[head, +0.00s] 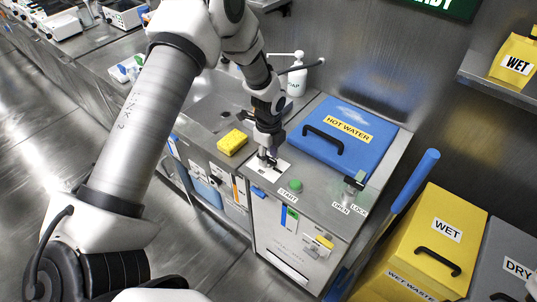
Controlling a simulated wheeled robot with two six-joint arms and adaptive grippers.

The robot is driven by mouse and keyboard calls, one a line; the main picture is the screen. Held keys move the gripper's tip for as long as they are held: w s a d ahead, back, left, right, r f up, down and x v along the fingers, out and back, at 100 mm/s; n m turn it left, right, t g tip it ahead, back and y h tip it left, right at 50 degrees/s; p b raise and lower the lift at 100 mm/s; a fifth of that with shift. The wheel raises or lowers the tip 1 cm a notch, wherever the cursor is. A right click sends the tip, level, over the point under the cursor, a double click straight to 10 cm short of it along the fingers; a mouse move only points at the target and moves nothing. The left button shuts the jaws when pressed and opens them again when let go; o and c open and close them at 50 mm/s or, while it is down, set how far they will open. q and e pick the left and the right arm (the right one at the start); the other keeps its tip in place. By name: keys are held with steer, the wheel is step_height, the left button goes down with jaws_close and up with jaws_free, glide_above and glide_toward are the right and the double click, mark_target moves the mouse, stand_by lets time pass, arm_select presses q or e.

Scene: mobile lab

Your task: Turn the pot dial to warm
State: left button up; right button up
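The hot water pot's blue lid (312,148) with a yellow HOT WATER label is set in the steel counter and is closed. My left gripper (266,162) points down over a white plate (257,170) on the counter, left of the green START button (295,186). The fingertips are at or just above this plate. They cover most of it, so any dial there and its markings are hidden. I cannot tell whether the fingers touch or grip anything. My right gripper is not in view.
An OPEN/LOCK latch (352,186) stands right of the button. A yellow sponge (232,142) lies left of the gripper, near the sink (212,112). A soap bottle (297,78) stands behind. Yellow WET (420,235) and grey DRY (505,255) bins stand at right.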

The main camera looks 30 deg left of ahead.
mark_target(269, 158)
arm_select(q)
steer(key=shift+r, duration=0.1)
step_height(269, 158, up, 12)
stand_by(0.4)
